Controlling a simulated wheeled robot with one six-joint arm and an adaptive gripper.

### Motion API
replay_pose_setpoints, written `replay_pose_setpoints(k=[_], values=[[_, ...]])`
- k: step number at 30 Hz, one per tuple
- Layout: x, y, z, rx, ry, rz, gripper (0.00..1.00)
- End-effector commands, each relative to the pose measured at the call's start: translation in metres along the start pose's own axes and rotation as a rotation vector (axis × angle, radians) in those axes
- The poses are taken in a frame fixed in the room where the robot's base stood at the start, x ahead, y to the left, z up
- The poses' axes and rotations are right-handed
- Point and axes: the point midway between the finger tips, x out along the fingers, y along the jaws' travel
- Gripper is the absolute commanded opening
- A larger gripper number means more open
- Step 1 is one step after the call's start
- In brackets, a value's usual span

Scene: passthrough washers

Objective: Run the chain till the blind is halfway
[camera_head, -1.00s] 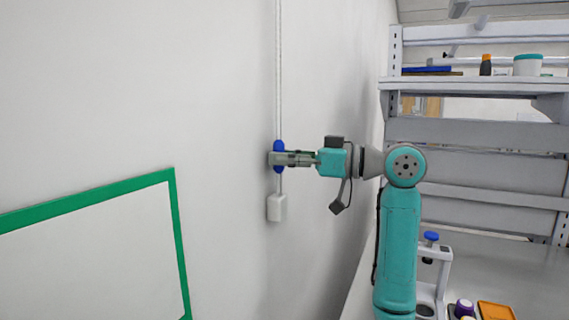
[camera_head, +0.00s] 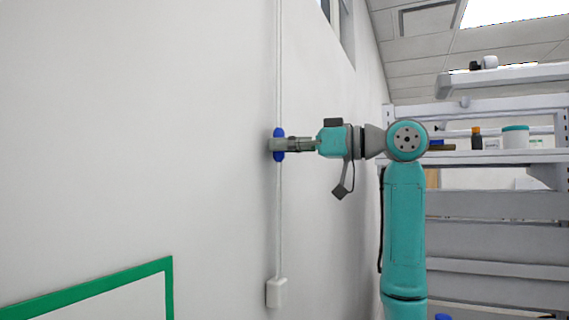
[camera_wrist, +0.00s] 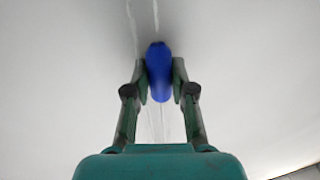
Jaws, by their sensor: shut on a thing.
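The pale chain (camera_head: 278,220) hangs as two close strands down the white wall. A blue grip (camera_head: 279,132) sits on it, well above a white box (camera_head: 276,292) at the chain's lower end. My gripper (camera_head: 280,145) reaches in from the right and is shut on the blue grip. In the wrist view the two fingers press on either side of the blue grip (camera_wrist: 159,72), with the strands running above and below it. The blind itself is not recognisable in any view; only part of a window (camera_head: 340,22) shows at the top.
A green frame (camera_head: 90,288) is on the wall at the lower left. A shelf rack (camera_head: 480,158) with small containers stands to the right, behind my arm. The wall around the chain is clear.

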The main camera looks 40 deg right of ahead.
Motion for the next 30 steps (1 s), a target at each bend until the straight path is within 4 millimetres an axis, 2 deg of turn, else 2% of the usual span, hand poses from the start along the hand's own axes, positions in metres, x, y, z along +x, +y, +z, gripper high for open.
replay_pose_setpoints(k=[11, 12, 15, 25, 30], values=[[0.000, 0.000, -0.003, 0.001, 0.001, 0.000, 0.00], [0.000, 0.000, -0.003, 0.000, 0.001, 0.000, 0.29], [0.000, 0.000, -0.003, 0.000, 0.001, 0.000, 0.51], [-0.002, 0.000, -0.002, 0.000, 0.000, 0.001, 0.51], [-0.019, 0.001, -0.002, -0.001, 0.001, 0.004, 0.51]])
